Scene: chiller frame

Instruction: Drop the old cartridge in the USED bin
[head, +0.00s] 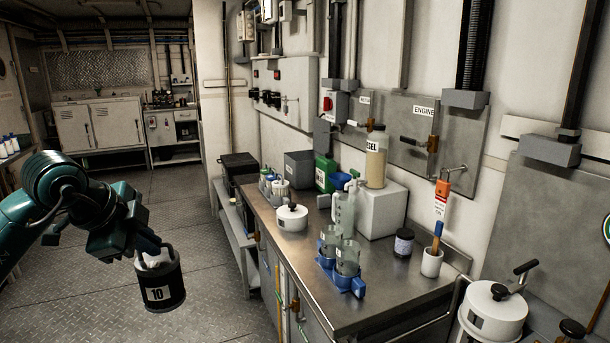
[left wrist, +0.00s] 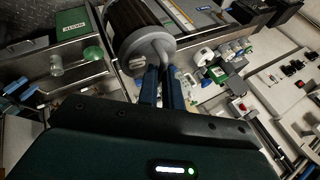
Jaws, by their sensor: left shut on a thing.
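My left gripper (head: 147,240) is shut on the top of a dark cylindrical cartridge (head: 163,288), which has a white label reading 10. The cartridge hangs upright in the air over the floor, left of the workbench. In the left wrist view the blue fingers of this gripper (left wrist: 162,88) close on the grey handle of the cartridge (left wrist: 135,28). No bin marked USED can be made out in either view. My right gripper is not in view.
The metal workbench (head: 370,304) holds a blue rack with glass cups (head: 340,262), a white lidded pot (head: 292,218) and a bottle (head: 376,158). A low shelf (head: 232,218) stands beyond it. The chequered floor (head: 195,215) is open. A green labelled box (left wrist: 72,22) shows in the left wrist view.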

